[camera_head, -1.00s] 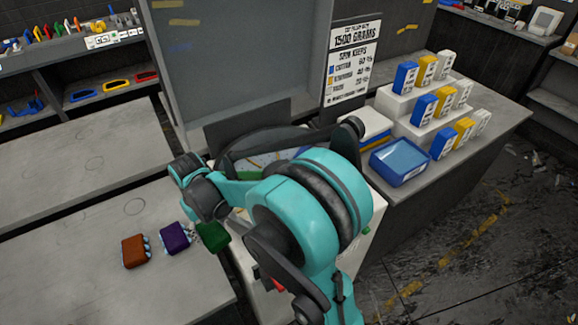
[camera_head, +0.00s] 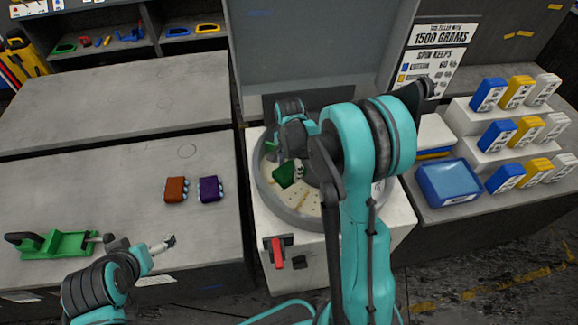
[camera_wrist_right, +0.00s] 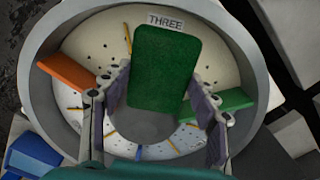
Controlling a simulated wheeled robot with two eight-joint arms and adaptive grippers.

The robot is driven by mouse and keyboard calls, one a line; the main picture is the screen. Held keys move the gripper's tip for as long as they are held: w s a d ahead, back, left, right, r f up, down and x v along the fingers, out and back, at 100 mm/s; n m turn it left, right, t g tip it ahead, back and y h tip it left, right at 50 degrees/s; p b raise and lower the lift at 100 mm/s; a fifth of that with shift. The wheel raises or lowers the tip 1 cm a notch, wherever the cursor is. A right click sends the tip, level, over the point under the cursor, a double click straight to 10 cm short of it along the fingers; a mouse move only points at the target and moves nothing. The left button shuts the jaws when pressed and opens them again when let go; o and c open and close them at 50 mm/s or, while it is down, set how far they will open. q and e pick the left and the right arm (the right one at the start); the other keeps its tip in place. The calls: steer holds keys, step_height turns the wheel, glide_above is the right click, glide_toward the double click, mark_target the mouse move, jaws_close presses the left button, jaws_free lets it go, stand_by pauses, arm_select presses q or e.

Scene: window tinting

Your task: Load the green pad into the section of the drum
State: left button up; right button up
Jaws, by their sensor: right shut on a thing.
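The green pad (camera_head: 286,175) is held in my right gripper (camera_head: 297,172) over the open round drum (camera_head: 264,196). In the right wrist view, the gripper (camera_wrist_right: 157,108) has a finger on each side of the pad (camera_wrist_right: 164,65). The pad covers part of the cream drum floor (camera_wrist_right: 88,50), below a label reading THREE (camera_wrist_right: 165,21). An orange divider (camera_wrist_right: 66,72) is to its left and a green divider (camera_wrist_right: 236,101) to its right. I cannot tell whether the pad touches the floor. My left gripper (camera_head: 165,244) is over the left table's front edge, with nothing visible in it.
An orange pad (camera_head: 176,189) and a purple pad (camera_head: 210,188) lie on the left table (camera_head: 110,215). A green tool (camera_head: 60,243) lies at its left. A red lever (camera_head: 277,251) is on the drum housing's front. A blue tray (camera_head: 448,182) and several boxes stand right.

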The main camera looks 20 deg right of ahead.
step_height(320, 180, down, 9)
steer(key=b, duration=0.5)
steer(key=shift+b, duration=0.35)
steer(key=shift+f+b, duration=0.65)
steer(key=shift+f, duration=0.15)
steer(key=o, duration=1.3)
step_height(320, 180, up, 12)
steer(key=shift+a, duration=0.1)
